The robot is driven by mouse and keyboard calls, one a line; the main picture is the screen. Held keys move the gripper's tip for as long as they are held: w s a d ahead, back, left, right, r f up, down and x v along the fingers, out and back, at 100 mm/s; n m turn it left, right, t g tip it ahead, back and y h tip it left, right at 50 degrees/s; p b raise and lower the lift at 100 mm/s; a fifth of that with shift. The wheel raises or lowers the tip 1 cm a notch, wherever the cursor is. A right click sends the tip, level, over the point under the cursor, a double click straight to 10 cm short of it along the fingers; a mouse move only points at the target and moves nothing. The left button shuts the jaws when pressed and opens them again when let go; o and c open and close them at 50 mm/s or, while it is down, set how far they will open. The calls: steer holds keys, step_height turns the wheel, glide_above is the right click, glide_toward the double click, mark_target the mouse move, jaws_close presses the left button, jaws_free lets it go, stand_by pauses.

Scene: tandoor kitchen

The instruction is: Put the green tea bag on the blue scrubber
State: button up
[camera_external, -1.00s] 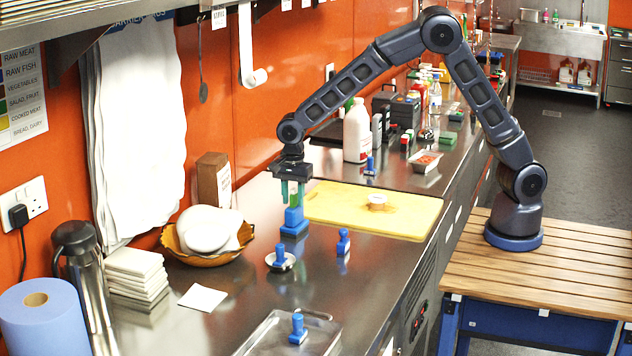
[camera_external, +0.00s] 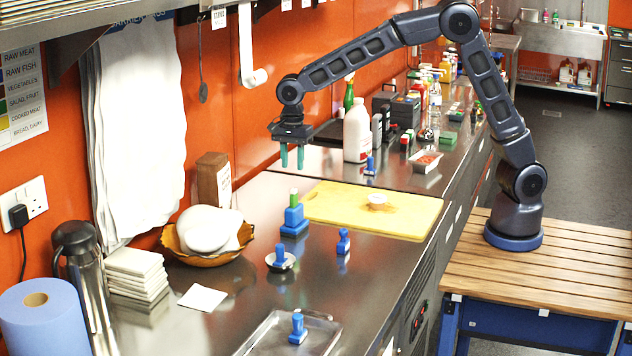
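The green tea bag (camera_external: 294,197) shows as a small upright green piece on top of a blue block, which looks like the blue scrubber (camera_external: 293,221). The scrubber has a wider base and stands on the steel counter, left of the yellow board. The green piece appears to rest on it, standing by itself. My gripper (camera_external: 292,157) hangs in the air above them, pointing down. Its two teal fingers are apart with nothing between them, and there is a clear gap down to the green piece.
A yellow cutting board (camera_external: 415,215) lies to the right. Small blue items stand nearby: one on a small saucer (camera_external: 289,265), one on the bare counter (camera_external: 343,242), one in a metal tray (camera_external: 262,340). A white bottle (camera_external: 357,132) stands behind.

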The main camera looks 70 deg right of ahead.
steer(key=s+d+r+n+t+y, duration=0.1)
steer(key=s+d+r+n, duration=0.3)
steer(key=s+d+r, duration=0.4)
steer(key=s+d+r+n+t, duration=0.1)
steer(key=s+d+r+n, duration=0.4)
steer(key=s+d, duration=0.45)
steer(key=s+d+n+t, duration=0.1)
steer(key=s+d+n, duration=0.2)
steer(key=s, duration=0.4)
steer(key=s+d+n, duration=0.3)
steer(key=s, duration=0.5)
steer(key=s+d+f+n+t+h, duration=0.1)
steer(key=s+d+n, duration=0.2)
steer(key=s, duration=0.4)
steer(key=shift+s+d+t, duration=0.3)
steer(key=shift+s+d, duration=0.1)
steer(key=shift+d, duration=0.15)
steer(key=shift+f, duration=0.1)
